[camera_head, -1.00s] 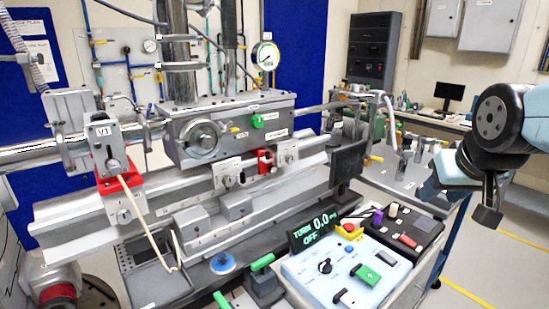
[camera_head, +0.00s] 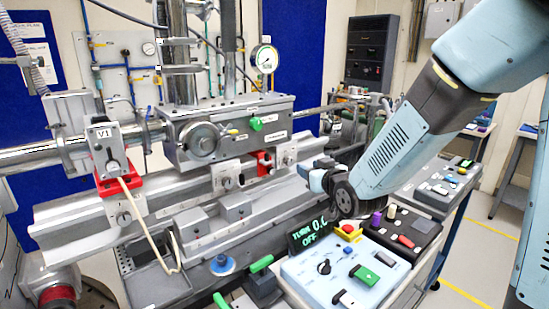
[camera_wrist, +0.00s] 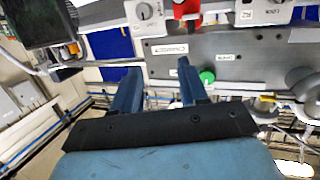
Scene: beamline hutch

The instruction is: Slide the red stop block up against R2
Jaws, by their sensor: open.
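The red stop block (camera_head: 264,163) sits on the long grey rail between two pale carriers, close beside the right carrier (camera_head: 287,154) and with a wider gap to the left carrier (camera_head: 227,176). It shows at the top edge of the wrist view (camera_wrist: 187,9), partly cut off. There the plate right of it (camera_wrist: 262,13) carries small lettering that seems to include R2, too small to be sure. My gripper (camera_wrist: 157,68) is open and empty, fingers apart, not touching the block. In the head view my gripper (camera_head: 318,176) is right of the carriers, partly hidden by my arm.
A grey housing with a handwheel (camera_head: 200,140) and green knob (camera_head: 257,123) stands behind the rail. A V1 unit on a red bracket (camera_head: 120,184) is on the left. A control panel (camera_head: 345,275) with a display (camera_head: 308,235) lies below my arm.

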